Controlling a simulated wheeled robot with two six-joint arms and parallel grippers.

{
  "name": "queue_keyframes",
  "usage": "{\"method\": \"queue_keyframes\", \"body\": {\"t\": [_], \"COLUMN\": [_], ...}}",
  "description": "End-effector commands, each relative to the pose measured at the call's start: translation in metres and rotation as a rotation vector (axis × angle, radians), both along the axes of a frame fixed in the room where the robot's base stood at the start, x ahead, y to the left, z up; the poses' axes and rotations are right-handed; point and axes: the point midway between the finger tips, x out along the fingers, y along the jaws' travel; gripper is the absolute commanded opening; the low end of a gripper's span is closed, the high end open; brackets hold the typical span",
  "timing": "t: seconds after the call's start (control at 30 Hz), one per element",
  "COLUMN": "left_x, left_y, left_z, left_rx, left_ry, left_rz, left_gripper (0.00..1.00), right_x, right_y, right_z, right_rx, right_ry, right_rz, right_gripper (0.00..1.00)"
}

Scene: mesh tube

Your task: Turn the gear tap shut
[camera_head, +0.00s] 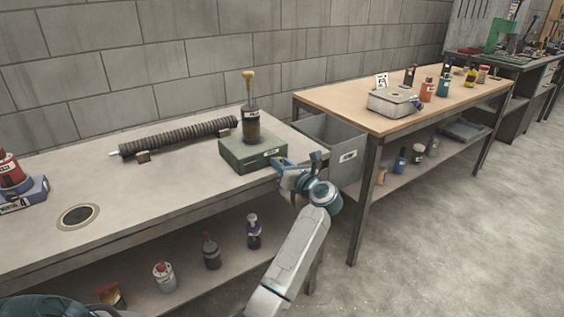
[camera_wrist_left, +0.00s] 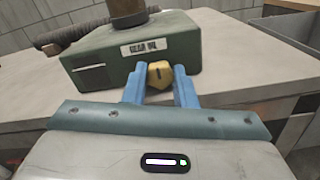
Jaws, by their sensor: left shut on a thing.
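The gear tap is a yellow knob (camera_wrist_left: 160,74) with a short dark mark that stands about upright in the left wrist view. It sits on the front face of a green box (camera_head: 243,150), below a white label that seems to read "GEAR OIL". The box (camera_wrist_left: 105,62) stands on the left workbench near its right end and carries a dark bottle (camera_head: 250,122) with a yellow top. My left gripper (camera_head: 281,163) is at the box's front; its blue fingers (camera_wrist_left: 160,86) are shut on the knob, one on each side. The knob is hidden in the head view.
A ribbed dark mesh tube (camera_head: 182,136) lies on the left workbench (camera_head: 165,185). A grey open bin (camera_head: 335,140) is between this bench and a wooden-topped table (camera_head: 340,102) at right. Several bottles stand on the lower shelves. The bench front left of the box is clear.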

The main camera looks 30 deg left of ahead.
Motion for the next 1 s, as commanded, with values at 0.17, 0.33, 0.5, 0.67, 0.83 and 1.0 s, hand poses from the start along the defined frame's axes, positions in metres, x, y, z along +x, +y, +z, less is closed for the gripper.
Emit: {"method": "queue_keyframes", "body": {"t": [0.17, 0.33, 0.5, 0.67, 0.83, 1.0], "left_x": [0.0, 0.0, 0.0, -0.002, -0.013, -0.026], "left_y": [0.0, 0.0, 0.0, -0.006, -0.032, -0.065], "left_z": [0.0, 0.0, 0.0, -0.001, -0.002, -0.003], "left_rx": [0.0, 0.0, 0.0, -0.001, -0.005, -0.004], "left_ry": [0.001, 0.0, -0.001, -0.001, -0.001, 0.0], "left_rz": [0.0, 0.0, 0.0, -0.001, -0.002, -0.002], "left_gripper": [0.02, 0.46, 0.46, 0.46, 0.46, 0.46], "right_x": [0.0, 0.0, 0.0, 0.001, 0.002, 0.003], "right_y": [0.0, 0.0, 0.0, 0.0, 0.001, 0.003], "right_z": [0.0, 0.0, 0.0, 0.0, -0.001, -0.003], "right_rx": [0.0, 0.0, 0.001, 0.002, 0.007, 0.017], "right_ry": [-0.002, -0.003, -0.003, -0.005, -0.016, -0.037], "right_rz": [0.0, 0.0, 0.0, 0.0, 0.0, 0.0], "right_gripper": [0.75, 0.75, 0.75, 0.75, 0.75, 0.75]}}
